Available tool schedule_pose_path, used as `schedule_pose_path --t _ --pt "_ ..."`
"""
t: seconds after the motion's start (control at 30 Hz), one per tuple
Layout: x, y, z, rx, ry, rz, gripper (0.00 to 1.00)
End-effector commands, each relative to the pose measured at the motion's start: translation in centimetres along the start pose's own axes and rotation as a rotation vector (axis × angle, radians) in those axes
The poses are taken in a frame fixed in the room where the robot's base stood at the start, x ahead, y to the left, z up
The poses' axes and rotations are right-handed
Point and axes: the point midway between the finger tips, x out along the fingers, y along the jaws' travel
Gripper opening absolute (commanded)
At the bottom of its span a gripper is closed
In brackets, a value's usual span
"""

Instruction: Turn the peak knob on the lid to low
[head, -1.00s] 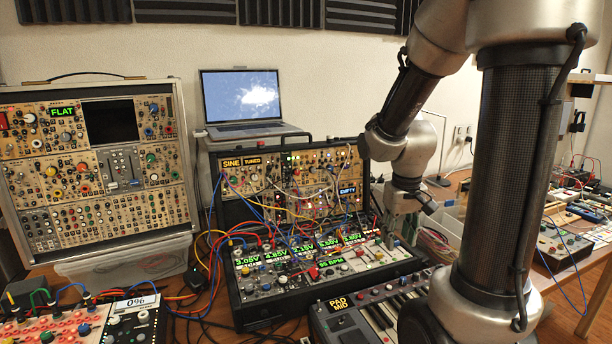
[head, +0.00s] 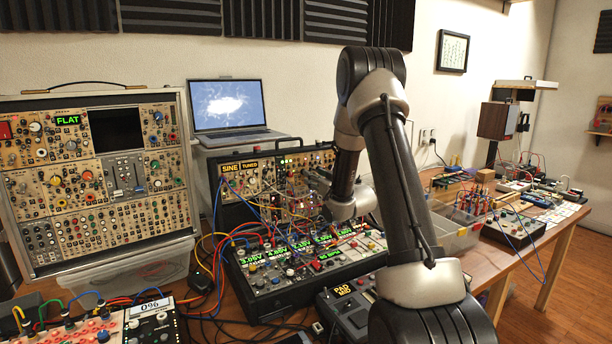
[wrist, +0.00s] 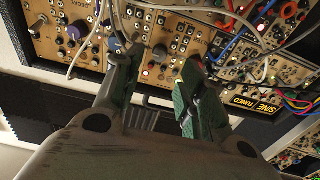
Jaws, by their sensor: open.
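The lid (head: 248,184) is the upright, tan-panelled part of the middle synth case, with yellow SINE and TUNED labels. In the wrist view the lid's panel (wrist: 145,70) shows upside down, with the same labels at lower right. In the head view my arm hides the lid's right part.
Patch cables (head: 300,214) hang across the lid and the case's lower panel (head: 285,262). A laptop (head: 230,108) stands behind the lid. Loose cables cross the wrist view's top.

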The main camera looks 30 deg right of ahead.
Motion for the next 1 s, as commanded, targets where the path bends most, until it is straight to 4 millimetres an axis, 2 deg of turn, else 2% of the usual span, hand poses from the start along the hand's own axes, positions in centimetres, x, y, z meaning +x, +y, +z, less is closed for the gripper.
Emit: schedule_pose_path --t 0.1,0.3,0.47,0.7,0.77,0.93,1.0 --pt "2.2 -0.1 0.0 -0.001 0.0 -0.001 0.4" --pt "5.1 0.0 0.1 -0.001 -0.001 0.001 0.4" --pt "6.2 0.0 0.1 0.0 -0.002 0.001 0.4" --pt "6.3 0.0 0.1 0.0 -0.003 0.001 0.4" --pt "6.3 0.0 0.1 0.0 -0.003 0.001 0.31" --pt "6.3 0.0 0.1 -0.001 -0.003 0.001 0.0" --pt "6.3 0.0 0.1 -0.001 -0.003 0.001 0.0"
